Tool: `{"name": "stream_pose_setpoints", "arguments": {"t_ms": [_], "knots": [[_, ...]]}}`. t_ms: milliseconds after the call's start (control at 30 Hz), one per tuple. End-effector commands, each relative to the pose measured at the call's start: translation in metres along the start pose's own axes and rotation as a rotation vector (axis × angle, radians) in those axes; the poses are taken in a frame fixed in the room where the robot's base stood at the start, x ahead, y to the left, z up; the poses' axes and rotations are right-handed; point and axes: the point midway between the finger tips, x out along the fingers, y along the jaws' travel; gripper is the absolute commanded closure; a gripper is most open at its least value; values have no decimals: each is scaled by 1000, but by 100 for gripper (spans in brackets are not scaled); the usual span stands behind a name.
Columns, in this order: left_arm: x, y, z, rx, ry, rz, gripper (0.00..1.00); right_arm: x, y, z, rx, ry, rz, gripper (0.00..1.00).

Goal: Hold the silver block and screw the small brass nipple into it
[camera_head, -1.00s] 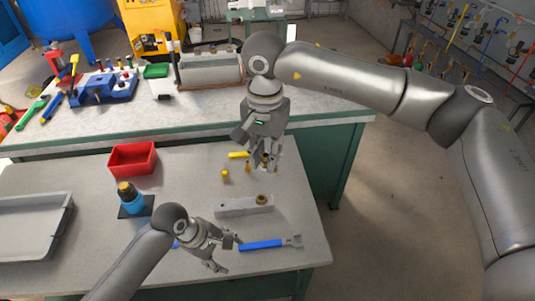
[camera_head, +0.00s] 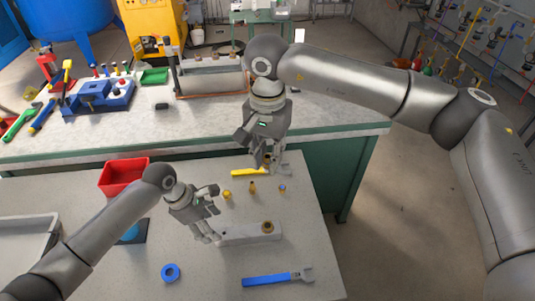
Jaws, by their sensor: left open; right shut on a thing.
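The silver block (camera_head: 245,234) lies on the front table, with a brass fitting (camera_head: 267,228) standing on its right end. My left gripper (camera_head: 214,213) is open at the block's left end; one finger reaches down beside that end, and I cannot tell whether it touches. My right gripper (camera_head: 270,166) is above the table behind the block, shut on a small brownish, brass-like piece (camera_head: 267,158) mostly hidden by the fingers. An upright brass piece (camera_head: 252,187), a yellow piece (camera_head: 227,194) and a tiny piece (camera_head: 282,187) stand between the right gripper and the block.
A blue-handled wrench (camera_head: 270,281) and a blue ring (camera_head: 171,272) lie in front of the block. A yellow stick (camera_head: 249,172) lies behind it. A red bin (camera_head: 123,176) and a grey tray (camera_head: 25,245) are at left. A workbench (camera_head: 210,122) stands behind.

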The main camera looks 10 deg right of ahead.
Motion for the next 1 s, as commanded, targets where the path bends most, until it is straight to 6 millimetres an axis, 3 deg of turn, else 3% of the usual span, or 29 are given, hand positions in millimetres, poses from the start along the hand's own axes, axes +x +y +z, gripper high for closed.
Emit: {"name": "stream_pose_setpoints", "arguments": {"t_ms": [33, 333, 400, 633, 967, 1000], "knots": [[11, 0, -2, 2, 0, 1, 38, 14, 0, 0, 1, 0, 0, 100], [40, 0, -2, 4, -1, 1, 38, 53, 0, 0, 1, 0, 0, 100], [45, -1, 1, 0, -1, -4, 38, 44, 0, 0, 1, 1, -1, 100], [69, -1, 1, 0, -1, -2, 38, 44, 0, 0, 1, 0, 0, 100], [73, 0, 1, 2, -1, 0, 38, 44, 0, 0, 0, 0, 0, 100], [73, 0, 0, 2, -1, 0, 43, 44, 0, 0, 0, 0, 0, 100]]}}
